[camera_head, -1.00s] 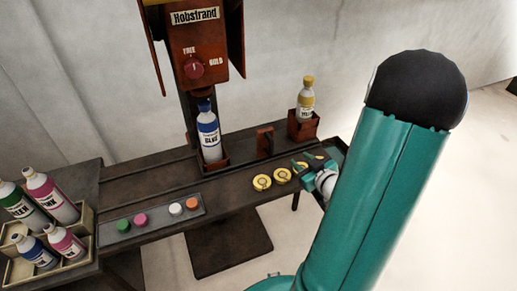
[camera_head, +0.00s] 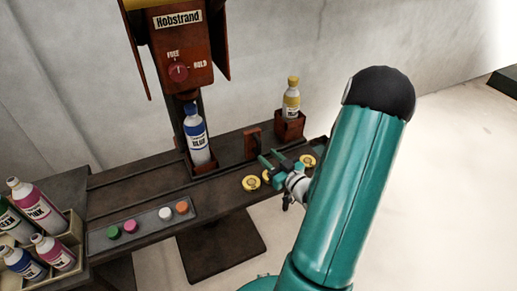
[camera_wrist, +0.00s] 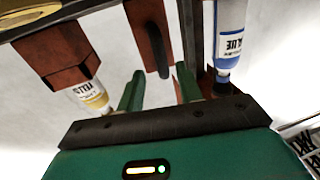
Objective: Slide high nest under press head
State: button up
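The nest holding the yellow bottle (camera_head: 290,130) is a red-brown block at the right end of the bench, the taller of two nests; it also shows in the wrist view (camera_wrist: 65,52). The blue-labelled bottle (camera_head: 197,138) stands in the lower nest (camera_head: 203,165) under the press head (camera_head: 176,45). An upright red-brown handle (camera_head: 252,143) stands between the nests, and in the wrist view (camera_wrist: 148,35) it lies ahead of my fingers. My gripper (camera_head: 272,160) is open and empty, near the handle without visible contact; its fingers show in the wrist view (camera_wrist: 158,88).
Yellow round pieces (camera_head: 251,183) lie on the bench's front edge by my gripper. A grey strip (camera_head: 150,219) with coloured caps and a crate (camera_head: 72,226) of bottles are at left.

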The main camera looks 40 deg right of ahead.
aim_at(260, 150)
jog(key=w, duration=0.6)
jog(key=shift+d, duration=0.2)
grip_shut()
